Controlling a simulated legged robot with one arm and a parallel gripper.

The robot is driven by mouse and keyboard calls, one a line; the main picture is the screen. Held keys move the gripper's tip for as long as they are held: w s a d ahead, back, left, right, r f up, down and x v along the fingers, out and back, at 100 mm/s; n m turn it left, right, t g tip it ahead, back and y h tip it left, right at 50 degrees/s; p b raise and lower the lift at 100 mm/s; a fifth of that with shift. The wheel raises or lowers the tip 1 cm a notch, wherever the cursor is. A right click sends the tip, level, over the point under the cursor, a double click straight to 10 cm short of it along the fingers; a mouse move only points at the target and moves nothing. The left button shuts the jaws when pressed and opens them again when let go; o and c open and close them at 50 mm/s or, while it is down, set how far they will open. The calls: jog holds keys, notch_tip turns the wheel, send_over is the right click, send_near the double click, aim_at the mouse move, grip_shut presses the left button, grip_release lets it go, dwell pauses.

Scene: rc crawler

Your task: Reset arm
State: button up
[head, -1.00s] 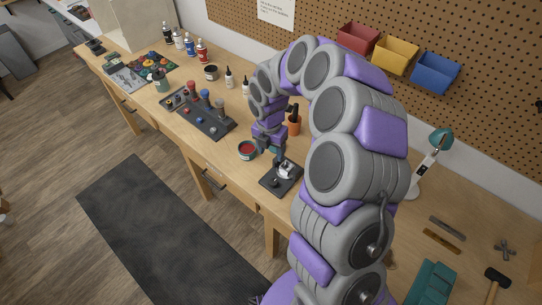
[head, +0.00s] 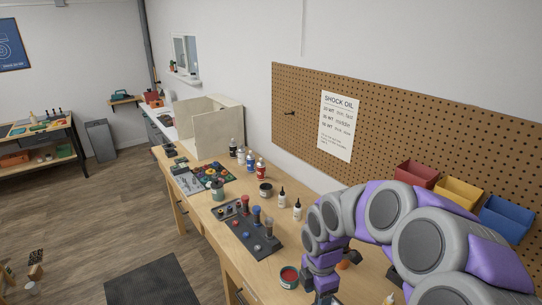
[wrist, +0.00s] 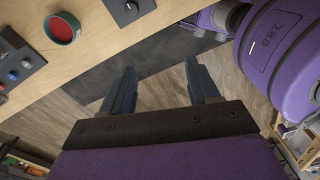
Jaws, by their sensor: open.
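My gripper (wrist: 162,88) is open and empty in the wrist view, with two dark fingers spread apart. Bare floor and a dark mat (wrist: 150,48) show below and between the fingers. The bench (wrist: 95,45) edge runs along the upper left of that view. In the head view my purple and grey arm curls over the bench at the lower right, and the fingertips are cut off by the bottom edge. A small tin with a red top (head: 289,275) stands on the bench left of my wrist; it also shows in the wrist view (wrist: 61,29).
A dark stand with knobbed shocks (head: 250,232), several bottles (head: 248,160) and white dropper bottles (head: 282,198) stand along the bench. Red, yellow and blue bins (head: 459,194) hang on the pegboard (head: 400,130) beside my arm. The floor (head: 95,225) left of the bench is open.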

jog(key=s+d+r+m+g+b, duration=0.1)
jog(key=s+m+b, duration=0.6)
jog(key=s+m, duration=1.5)
jog(key=s+d, duration=0.1)
jog(key=s, duration=0.5)
jog(key=shift+s, duration=0.15)
